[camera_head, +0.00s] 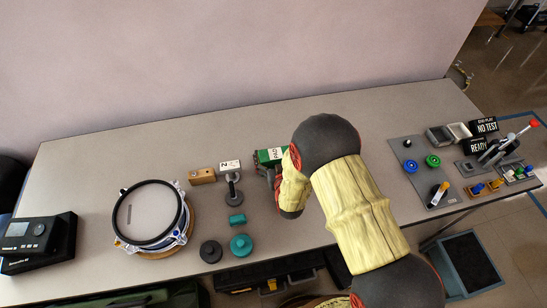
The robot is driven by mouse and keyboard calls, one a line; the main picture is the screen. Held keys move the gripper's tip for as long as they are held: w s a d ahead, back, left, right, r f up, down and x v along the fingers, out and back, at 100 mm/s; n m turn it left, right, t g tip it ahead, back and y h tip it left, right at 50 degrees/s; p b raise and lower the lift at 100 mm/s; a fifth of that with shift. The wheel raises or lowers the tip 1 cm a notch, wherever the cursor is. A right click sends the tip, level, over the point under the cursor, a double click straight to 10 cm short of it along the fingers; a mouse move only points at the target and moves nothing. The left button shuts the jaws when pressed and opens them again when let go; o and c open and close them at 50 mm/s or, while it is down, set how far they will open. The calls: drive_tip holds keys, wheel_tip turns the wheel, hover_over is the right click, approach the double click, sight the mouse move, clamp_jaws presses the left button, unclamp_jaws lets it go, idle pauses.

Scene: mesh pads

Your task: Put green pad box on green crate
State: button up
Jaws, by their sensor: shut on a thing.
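The green pad box (270,156) has a white label reading PAD on its face. It is at the middle of the grey table, just left of my arm's dark rounded joint. My gripper (272,171) is at the box's near side, shut on it, largely hidden by my yellow-covered arm. I cannot tell whether the box touches the table. A dark green object (150,297), possibly the green crate, shows at the bottom edge, below the table's front left; most of it is cut off.
A control panel (425,170) is right. A black crate (265,283) and a blue-grey bin (465,263) sit below the table.

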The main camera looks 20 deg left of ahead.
sight(275, 161)
drive_tip(key=shift+f, duration=0.65)
drive_tip(key=shift+f, duration=0.1)
drive_tip(key=o, duration=1.2)
drive_tip(key=p+v, duration=0.2)
drive_tip(key=v, duration=1)
